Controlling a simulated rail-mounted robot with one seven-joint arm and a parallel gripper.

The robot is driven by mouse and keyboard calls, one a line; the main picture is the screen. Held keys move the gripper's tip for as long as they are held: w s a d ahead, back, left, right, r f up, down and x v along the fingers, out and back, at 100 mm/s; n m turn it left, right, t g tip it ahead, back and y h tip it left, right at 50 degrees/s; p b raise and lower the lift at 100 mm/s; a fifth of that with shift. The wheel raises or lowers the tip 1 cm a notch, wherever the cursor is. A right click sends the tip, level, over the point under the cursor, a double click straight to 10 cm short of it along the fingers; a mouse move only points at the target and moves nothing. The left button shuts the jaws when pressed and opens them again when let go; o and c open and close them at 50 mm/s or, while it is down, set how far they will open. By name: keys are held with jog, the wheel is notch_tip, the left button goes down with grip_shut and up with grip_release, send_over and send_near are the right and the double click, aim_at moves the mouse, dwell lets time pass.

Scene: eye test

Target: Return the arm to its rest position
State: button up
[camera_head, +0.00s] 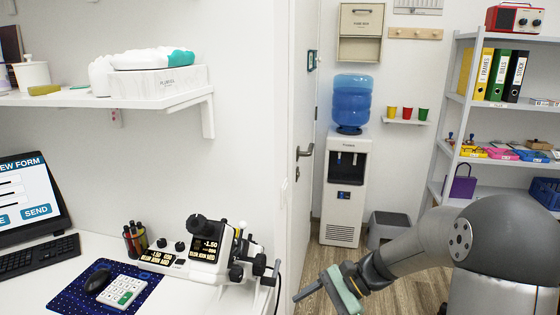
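My arm (430,240) reaches in from the lower right, grey and bent. It points left and down toward the lower middle of the picture. My gripper (322,291) is at its end, over the floor in front of the door, to the right of the desk's edge. A dark finger-like part sticks out to the left from a pale green-grey block at the wrist. The gripper is small and partly cut off by the bottom edge, so I cannot tell how far apart the fingers are. I see nothing clearly held.
A lens-testing device (212,250) stands near the right end of the white desk (200,300), close to my gripper. A shelf unit (462,105) with binders is behind my arm at right.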

jog(key=s+d+r+n+t+h+p, duration=0.1)
jog(key=s+d+r+n+h, duration=0.1)
jog(key=s+n+h, duration=0.3)
jog(key=s+d+r+n+t+h+p, duration=0.1)
jog(key=s+d+r+n+h, duration=0.2)
jog(key=s, duration=1.1)
jog(key=d+n+h, duration=0.1)
jog(key=n+h, duration=0.2)
jog(key=n, duration=0.1)
jog(key=shift+d+r+p, duration=0.15)
jog(key=shift+r+p, duration=0.05)
jog(key=shift+p, duration=0.2)
dwell(1.3)
